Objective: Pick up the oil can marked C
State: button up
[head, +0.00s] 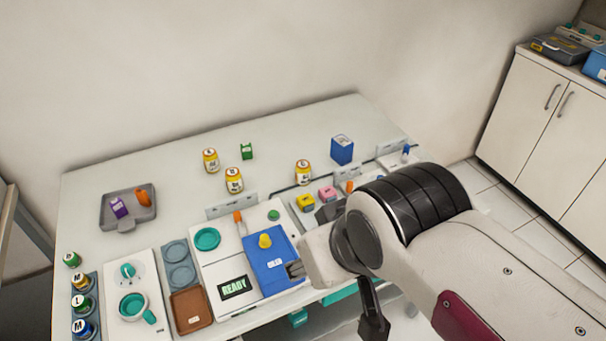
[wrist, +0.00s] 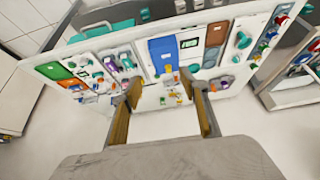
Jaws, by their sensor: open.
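Three yellow cans with white lettered labels stand on the back of the white table: a left one (head: 210,160), a middle one (head: 233,180) and a right one (head: 303,172). Several smaller lettered containers stand along the left edge, including a green-banded one (head: 82,304) and a blue one (head: 83,328). I cannot read clearly which one carries a C. My gripper (wrist: 160,86) is open and empty in the wrist view, its fingers apart above the table. In the head view my arm covers the table's right front.
A grey tray (head: 119,224) holds a purple box and an orange item. A blue box (head: 342,149) stands at the back right. A blue panel (head: 276,277), a brown tray (head: 190,325) and a READY display (head: 236,287) fill the front. The back left tabletop is mostly clear.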

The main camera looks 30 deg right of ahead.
aim_at(303, 170)
jog(key=shift+w, duration=0.1)
dwell(0.3)
jog(key=w+d+f+m+t+h, duration=0.1)
jog(key=w+d+f+t, duration=0.15)
jog(key=w, duration=1.05)
jog(key=w+d+f+m+t, duration=0.15)
jog(key=w+d+f, duration=0.25)
jog(key=w, duration=0.9)
jog(key=w+d+f+t+h, duration=0.1)
jog(key=w+d+f, duration=0.2)
jog(key=f, duration=0.1)
jog(key=w+d+f+t+h, duration=0.1)
jog(key=w+d+f, duration=0.2)
jog(key=w+f, duration=0.1)
jog(key=w+d+f+m+t, duration=0.1)
jog(key=w+d+f, duration=0.2)
jog(key=f, duration=0.3)
jog(key=shift+w+d+f+h, duration=0.1)
jog(key=shift+w+f+h, duration=0.15)
jog(key=shift+h, duration=0.15)
jog(key=shift+d+f, duration=0.4)
jog(key=shift+f, duration=0.15)
jog(key=shift+w, duration=0.15)
jog(key=shift+x, duration=1.2)
